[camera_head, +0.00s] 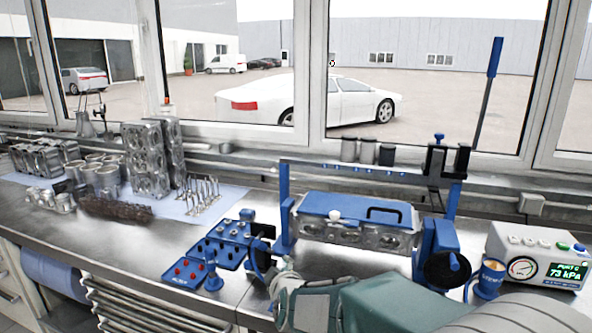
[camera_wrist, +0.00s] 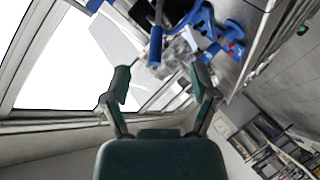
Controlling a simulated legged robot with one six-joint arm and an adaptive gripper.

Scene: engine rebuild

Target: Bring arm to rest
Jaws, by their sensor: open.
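My gripper (camera_wrist: 160,84) is open in the wrist view, its two dark fingers spread with nothing between them. Beyond the fingers the wrist view shows the window, a blue handle (camera_wrist: 155,46) and part of the bench, all tilted. In the head view my green and grey arm lies low across the bottom right, in front of the bench edge. Its front end (camera_head: 290,290) is near the blue fixture, and the fingertips are hard to make out there.
A blue fixture (camera_head: 447,240) holds a cylinder head under a blue plate (camera_head: 355,208). A gauge box (camera_head: 535,255) reading 73 kPa stands at right. A blue tray (camera_head: 190,275) with red pegs lies left of the fixture. Engine blocks (camera_head: 145,160) and metal parts stand at left. Bare bench shows at front left.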

